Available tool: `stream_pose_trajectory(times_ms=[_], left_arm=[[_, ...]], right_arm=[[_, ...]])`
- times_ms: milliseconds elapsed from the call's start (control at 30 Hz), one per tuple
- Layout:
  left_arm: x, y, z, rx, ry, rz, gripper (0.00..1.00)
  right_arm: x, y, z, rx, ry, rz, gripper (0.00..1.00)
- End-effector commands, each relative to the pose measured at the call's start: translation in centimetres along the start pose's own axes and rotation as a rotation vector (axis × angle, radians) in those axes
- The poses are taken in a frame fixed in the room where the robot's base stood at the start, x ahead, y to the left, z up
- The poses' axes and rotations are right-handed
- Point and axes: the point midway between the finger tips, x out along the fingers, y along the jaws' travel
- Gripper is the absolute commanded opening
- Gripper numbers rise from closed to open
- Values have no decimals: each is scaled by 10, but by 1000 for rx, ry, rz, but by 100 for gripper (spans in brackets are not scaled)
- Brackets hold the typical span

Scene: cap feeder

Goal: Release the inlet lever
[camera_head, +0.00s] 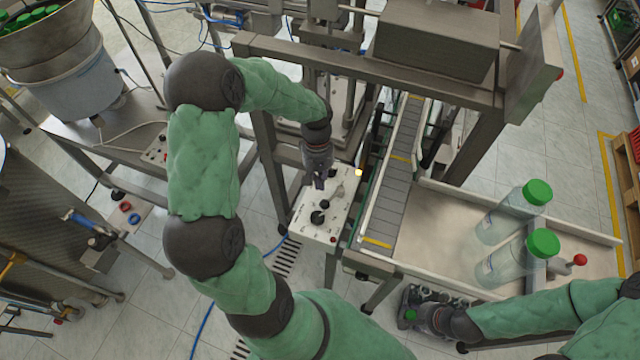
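No lever is labelled as the inlet lever, so I cannot tell which one it is. A lever with a red ball knob (580,260) stands at the right end of the bottle tray (450,203). A blue-handled lever (78,219) sits on the machine at the left. My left gripper (319,182) points down over the white control panel (318,231), near its knobs; its fingers look close together, but a grip cannot be made out. My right gripper (409,311) is low in front of the tray, apart from the red-knobbed lever; its fingers are unclear.
Two clear bottles with green caps (537,192) stand in the tray. A conveyor (392,187) runs from the tray under the metal frame. A hopper of green caps (40,45) is at the upper left. Open floor lies left of the panel.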

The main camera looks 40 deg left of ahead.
Motion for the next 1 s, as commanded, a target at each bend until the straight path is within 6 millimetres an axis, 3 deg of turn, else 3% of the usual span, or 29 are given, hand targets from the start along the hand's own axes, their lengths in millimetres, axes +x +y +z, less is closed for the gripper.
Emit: stream_pose_trajectory(times_ms=[100, 400, 1000], left_arm=[[-23, 1, 1, 1, 1, 0, 0], [-62, 2, 2, 4, 0, -1, 0], [-67, 2, 2, 4, -1, -1, 0]], right_arm=[[-17, -6, 1, 0, 0, 0, 40], [-43, -15, 2, 0, 0, 0, 40], [-45, -16, 2, 0, 0, 0, 40]])
